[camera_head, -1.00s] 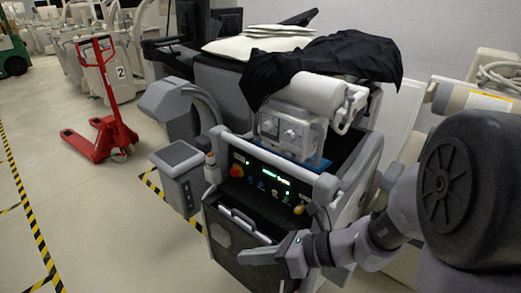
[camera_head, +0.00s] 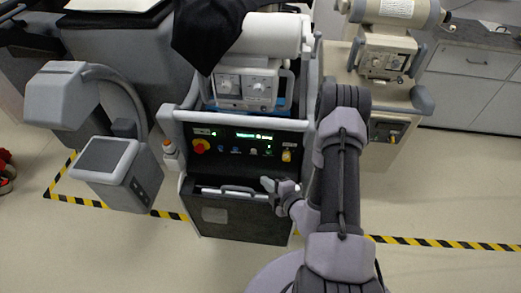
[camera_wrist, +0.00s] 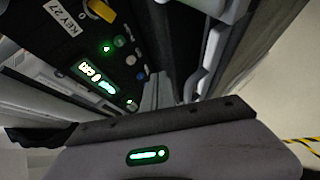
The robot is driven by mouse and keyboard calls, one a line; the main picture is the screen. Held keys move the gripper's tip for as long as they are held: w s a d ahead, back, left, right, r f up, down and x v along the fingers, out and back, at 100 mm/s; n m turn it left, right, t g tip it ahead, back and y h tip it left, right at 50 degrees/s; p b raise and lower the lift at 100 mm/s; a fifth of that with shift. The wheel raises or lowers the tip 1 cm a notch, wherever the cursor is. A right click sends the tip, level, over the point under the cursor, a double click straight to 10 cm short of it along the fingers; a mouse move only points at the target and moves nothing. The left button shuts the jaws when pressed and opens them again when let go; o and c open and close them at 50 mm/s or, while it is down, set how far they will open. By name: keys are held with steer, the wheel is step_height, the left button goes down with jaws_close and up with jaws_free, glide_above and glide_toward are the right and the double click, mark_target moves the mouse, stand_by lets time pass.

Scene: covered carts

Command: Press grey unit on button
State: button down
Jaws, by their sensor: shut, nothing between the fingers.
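The grey unit is a wheeled cart (camera_head: 240,218) with a black control panel (camera_head: 240,141) on its front. I cannot read which is the on button. My gripper (camera_head: 267,184) is shut and empty, in front of the cart just below the panel's right part. In the wrist view the panel (camera_wrist: 118,62) appears close, with a lit display (camera_wrist: 88,71) and a small green light (camera_wrist: 107,48).
A beige cart (camera_head: 395,95) stands right. Striped tape (camera_head: 440,243) crosses the open floor.

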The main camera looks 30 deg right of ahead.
mark_target(269, 153)
steer(key=shift+s+d, duration=0.1)
steer(key=shift+d, duration=0.05)
steer(key=shift+w+d+p, duration=0.1)
steer(key=shift+w+d, duration=0.7)
steer(key=shift+w, duration=0.45)
steer(key=shift+w+d+p, duration=0.15)
steer(key=shift+w+d, duration=0.65)
steer(key=shift+w, duration=0.4)
steer(key=shift+w+d+p, duration=0.1)
steer(key=shift+w+d, duration=0.7)
steer(key=shift+w, duration=0.45)
steer(key=shift+w, duration=0.1)
steer(key=shift+w+d, duration=0.2)
steer(key=shift+w, duration=0.05)
steer(key=shift+w+d, duration=0.25)
steer(key=shift+w, duration=0.1)
steer(key=shift+s+a, duration=0.45)
steer(key=shift+s, duration=0.25)
